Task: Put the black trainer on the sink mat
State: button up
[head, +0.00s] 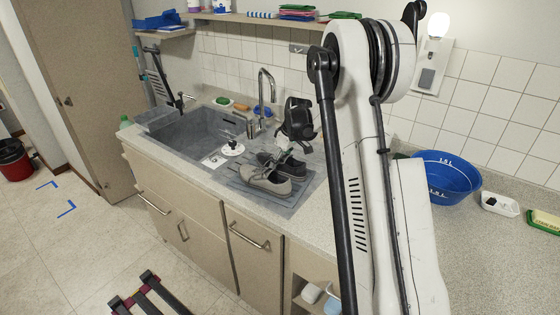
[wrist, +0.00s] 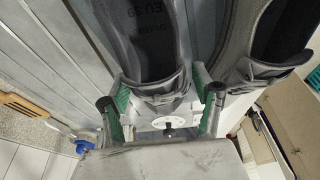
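The black trainer (head: 283,163) lies on the grey ribbed sink mat (head: 296,200), beside a grey-beige shoe (head: 265,181) on its near side. My gripper (head: 287,148) is just above the trainer, pointing down. In the wrist view, the gripper's two green-padded fingers (wrist: 162,112) stand on either side of the heel of a shoe with a black inside (wrist: 150,45), which looks like the trainer. Narrow gaps show between pads and heel, so the gripper looks open. The second shoe (wrist: 270,50) is close at the right there. The trainer's underside is hidden.
The sink basin (head: 190,140) is left of the mat, with a tall tap (head: 266,90) behind it. A white round item (head: 232,149) is by the basin. A blue bowl (head: 447,178) and a small white tray (head: 500,203) stand on the counter at the right.

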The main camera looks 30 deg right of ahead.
jog(key=shift+r, duration=0.1)
jog(key=v, duration=1.2)
jog(key=shift+a+b, duration=0.1)
jog(key=shift+b, duration=0.2)
jog(key=s+a+r+m+t+h, duration=0.1)
jog(key=s+a+r, duration=0.5)
jog(key=s+a, duration=0.25)
jog(key=s+a+r+m+t, duration=0.1)
jog(key=s+a+r+m, duration=0.1)
jog(key=s+a+r, duration=0.6)
jog(key=s+a+f+m+t, duration=0.1)
jog(key=s+a+f, duration=0.2)
jog(key=s, duration=0.7)
jog(key=s+a+f+m+t, duration=0.1)
jog(key=s+a+f, duration=0.2)
jog(key=s, duration=0.8)
jog(key=shift+a+f+h, duration=0.2)
jog(key=shift+a+h, duration=0.1)
jog(key=shift+a, duration=0.4)
jog(key=shift+s, duration=0.1)
notch_tip(320, 180, down, 4)
jog(key=b, duration=0.4)
jog(key=shift+f+b, duration=0.25)
jog(key=shift+b, duration=0.05)
